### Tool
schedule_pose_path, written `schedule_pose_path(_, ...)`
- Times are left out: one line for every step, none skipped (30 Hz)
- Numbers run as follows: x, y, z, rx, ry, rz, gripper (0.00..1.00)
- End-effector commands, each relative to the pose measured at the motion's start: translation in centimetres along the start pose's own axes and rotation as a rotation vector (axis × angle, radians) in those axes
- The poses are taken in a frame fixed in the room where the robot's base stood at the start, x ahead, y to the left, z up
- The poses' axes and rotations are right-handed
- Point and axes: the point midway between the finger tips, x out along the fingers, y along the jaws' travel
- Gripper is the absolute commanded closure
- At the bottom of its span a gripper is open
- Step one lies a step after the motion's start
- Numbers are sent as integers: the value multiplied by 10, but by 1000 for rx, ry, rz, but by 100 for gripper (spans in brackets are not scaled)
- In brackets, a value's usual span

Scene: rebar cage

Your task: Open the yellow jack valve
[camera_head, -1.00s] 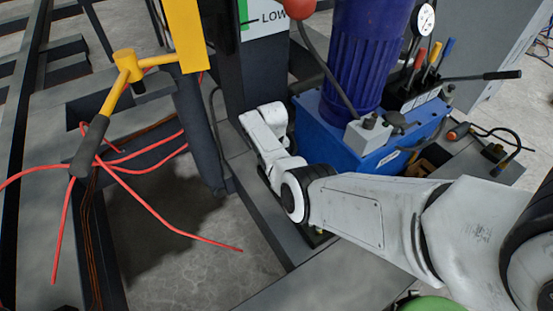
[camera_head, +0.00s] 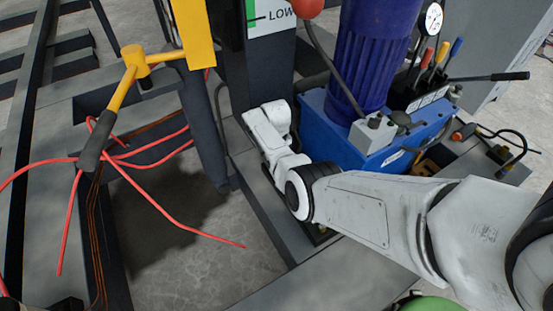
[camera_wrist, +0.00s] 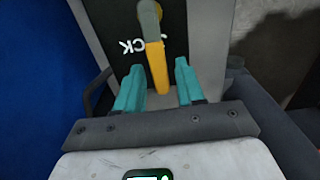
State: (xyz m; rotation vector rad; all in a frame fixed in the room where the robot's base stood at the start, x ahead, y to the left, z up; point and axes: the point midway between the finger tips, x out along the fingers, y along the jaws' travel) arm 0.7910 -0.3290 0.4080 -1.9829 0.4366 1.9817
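In the wrist view the yellow jack valve handle (camera_wrist: 157,66) points down from a grey round pivot (camera_wrist: 149,14), in front of a black plate with upside-down white lettering, partly hidden, that looks like "JACK". My gripper (camera_wrist: 160,76) is open, with its two teal fingers spread on either side of the handle. Gaps show on both sides, so it does not look gripped. In the head view my arm reaches left to the foot of the dark column (camera_head: 245,70); the fingers and the valve are hidden there.
A blue pump unit (camera_head: 365,150) with a blue motor (camera_head: 375,60) and several levers stands close beside my arm. A yellow-headed hammer (camera_head: 128,75) and red cables (camera_head: 150,205) lie at left. A blue surface (camera_wrist: 40,90) flanks the gripper in the wrist view.

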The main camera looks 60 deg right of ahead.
Motion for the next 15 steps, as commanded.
schedule_pose_path(0, 0, 0, 1, 0, 0, 56)
schedule_pose_path(0, 0, 0, 1, 0, 0, 55)
schedule_pose_path(0, 0, 0, 1, 0, 0, 55)
schedule_pose_path(0, 0, 0, 1, 0, 0, 55)
schedule_pose_path(0, 0, 0, 1, -1, 0, 55)
schedule_pose_path(0, 0, 0, 1, -1, 0, 55)
schedule_pose_path(0, 0, 0, 2, -1, 0, 55)
schedule_pose_path(0, 0, 0, 2, -1, 0, 55)
schedule_pose_path(-1, 0, 0, 2, -1, 0, 55)
schedule_pose_path(-3, 0, 0, 2, -1, 0, 55)
schedule_pose_path(-5, 0, 0, 2, -1, 0, 55)
schedule_pose_path(-9, 0, 0, 2, 0, 0, 55)
schedule_pose_path(-13, 0, 0, 2, 0, 0, 55)
schedule_pose_path(-18, 0, 0, 2, 2, 0, 55)
schedule_pose_path(-25, 0, 0, 2, 1, 0, 55)
